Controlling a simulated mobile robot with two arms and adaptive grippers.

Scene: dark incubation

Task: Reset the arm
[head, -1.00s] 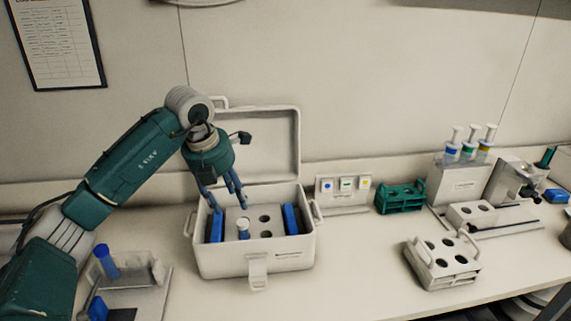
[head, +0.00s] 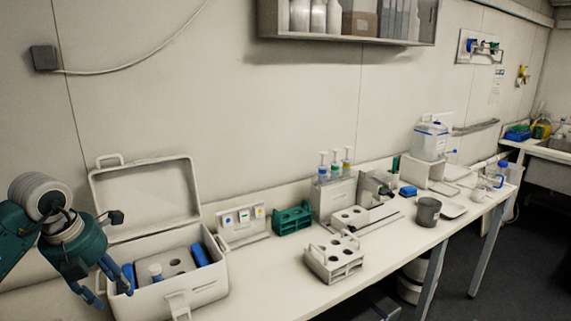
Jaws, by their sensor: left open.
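My left gripper (head: 108,286) hangs at the lower left of the head view, over the left end of an open white box (head: 205,292). Its fingers point down, spread and empty. The box lid stands up at the back. Inside the box are a grey holed insert, a white-capped tube (head: 156,271) standing in it, and blue blocks (head: 199,255) at the sides. The fingers hide part of the left blue block. I cannot tell whether they are inside the box or in front of it. My right gripper is not in view.
A wall shelf (head: 350,30) hangs above. The bench front between box and white rack is clear.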

